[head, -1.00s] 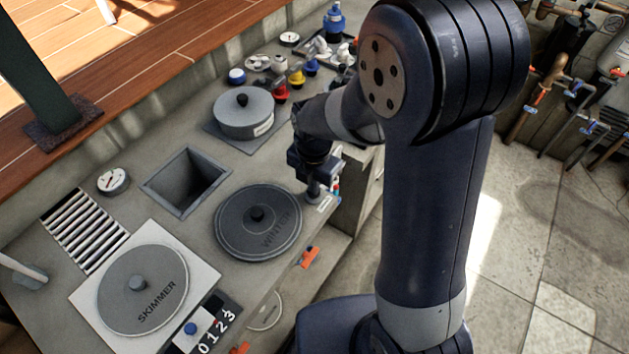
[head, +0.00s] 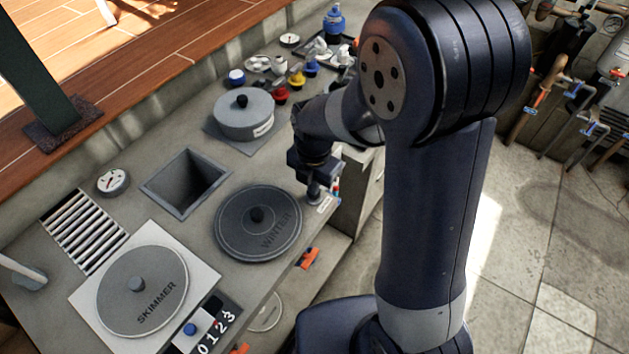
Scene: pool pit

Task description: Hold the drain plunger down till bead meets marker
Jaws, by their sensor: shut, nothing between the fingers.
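My gripper (head: 314,195) is shut and points down at the right edge of the grey counter, just right of the round WINTER lid. The drain plunger is not clearly visible; my gripper and wrist cover that spot, and I cannot tell whether the fingertips touch it. A small upright piece with red, blue and white parts (head: 336,187) stands right beside the gripper, partly hidden. A white label (head: 324,203) lies by the fingertips. The bead and the marker are too small to tell apart, so I cannot see whether they meet.
The WINTER lid (head: 240,235) lies left of the gripper, with a square open pit (head: 186,182) beyond it. A SKIMMER lid (head: 150,305) and a number counter (head: 215,327) are at front left. A lidded grey drum (head: 243,113) and several coloured fittings stand behind.

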